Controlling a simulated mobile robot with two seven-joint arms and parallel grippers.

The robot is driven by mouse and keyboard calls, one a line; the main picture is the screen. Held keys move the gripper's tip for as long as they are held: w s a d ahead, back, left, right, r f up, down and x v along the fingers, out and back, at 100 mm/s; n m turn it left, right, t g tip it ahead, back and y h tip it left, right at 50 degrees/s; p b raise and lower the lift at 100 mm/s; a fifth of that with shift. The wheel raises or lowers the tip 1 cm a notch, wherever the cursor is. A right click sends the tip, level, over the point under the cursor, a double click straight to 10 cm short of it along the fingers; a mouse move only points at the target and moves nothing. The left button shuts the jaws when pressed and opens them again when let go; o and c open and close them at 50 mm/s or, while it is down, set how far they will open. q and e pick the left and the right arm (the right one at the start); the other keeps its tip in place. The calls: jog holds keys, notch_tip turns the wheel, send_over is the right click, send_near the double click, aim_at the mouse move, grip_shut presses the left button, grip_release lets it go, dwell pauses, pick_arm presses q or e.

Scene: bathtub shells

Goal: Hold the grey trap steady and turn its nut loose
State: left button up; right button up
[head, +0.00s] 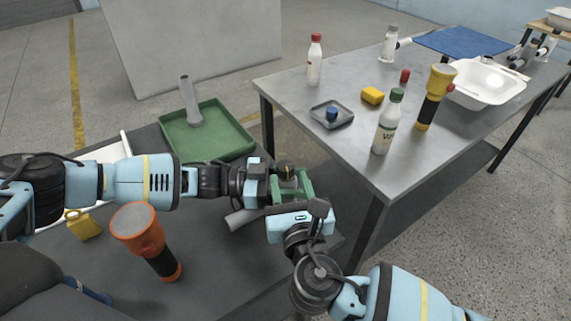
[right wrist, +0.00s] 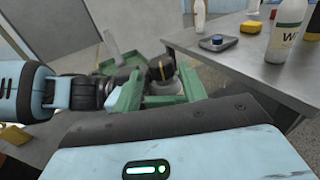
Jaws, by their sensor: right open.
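The grey trap (head: 243,218) is partly hidden behind my grippers in the head view, and a grey pipe end pokes out below my left gripper. A dark round part with a yellowish top (head: 286,171), perhaps the nut, shows between the green fingers of my right gripper (head: 290,189). In the right wrist view, my right gripper (right wrist: 160,94) is open, its fingers on either side of a grey body under that dark part (right wrist: 160,69); contact cannot be made out. My left gripper (head: 268,184) reaches in from the left at the trap; its fingertips are hidden.
A green tray (head: 240,135) holding a grey tube (head: 190,101) lies behind. An orange flashlight (head: 147,240) and yellow item (head: 83,225) are at the left. The metal table (head: 335,165) at the right carries bottles, a yellow flashlight (head: 434,96) and a white basin (head: 488,82).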

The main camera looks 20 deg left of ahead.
aim_at(283, 172)
jog(key=shift+x, duration=2.75)
jog(key=shift+c, duration=0.3)
jog(key=c, duration=0.6)
jog(key=shift+s+a+m+t+h, duration=0.1)
jog(key=shift+m+t+h, duration=0.6)
jog(key=shift+m+h, duration=0.65)
jog(key=shift+c, duration=0.2)
jog(key=shift+m+t+h, duration=0.4)
jog(key=shift+m+h, duration=0.65)
jog(key=shift+h, duration=1.2)
jog(key=o, duration=0.7)
jog(key=shift+y, duration=0.3)
